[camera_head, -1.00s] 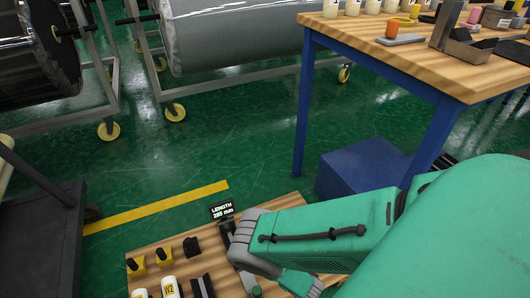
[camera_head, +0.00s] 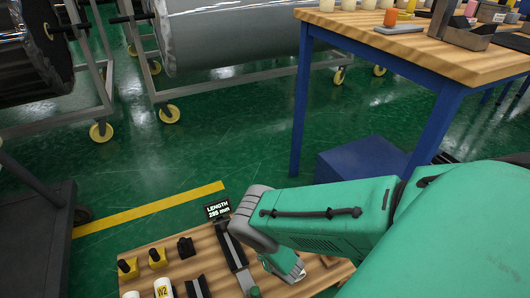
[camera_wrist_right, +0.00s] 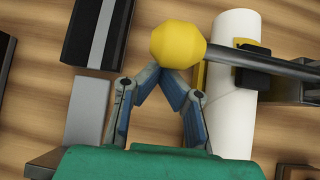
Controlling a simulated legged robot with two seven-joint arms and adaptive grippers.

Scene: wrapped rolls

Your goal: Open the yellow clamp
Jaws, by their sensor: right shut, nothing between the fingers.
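In the right wrist view a yellow knob (camera_wrist_right: 177,45) sits on the end of a grey rod. The rod runs right to a yellow and black clamp body (camera_wrist_right: 251,66) on a white roll (camera_wrist_right: 235,90). My right gripper (camera_wrist_right: 162,76) is shut and empty, its blue-grey fingers drawn together at the tips. The tips are right by the knob's lower edge; I cannot tell whether they touch it. In the head view my right arm reaches over the wooden bench, and the clamp with the knob cannot be made out there. My left gripper is not in view.
On the near wooden bench (camera_head: 213,247) are two yellow blocks with black knobs (camera_head: 157,258), a white "W2" roll (camera_head: 163,288), black blocks and a length display (camera_head: 217,210). A blue-legged table (camera_head: 440,60) stands at the right, with a blue box (camera_head: 350,165) below.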

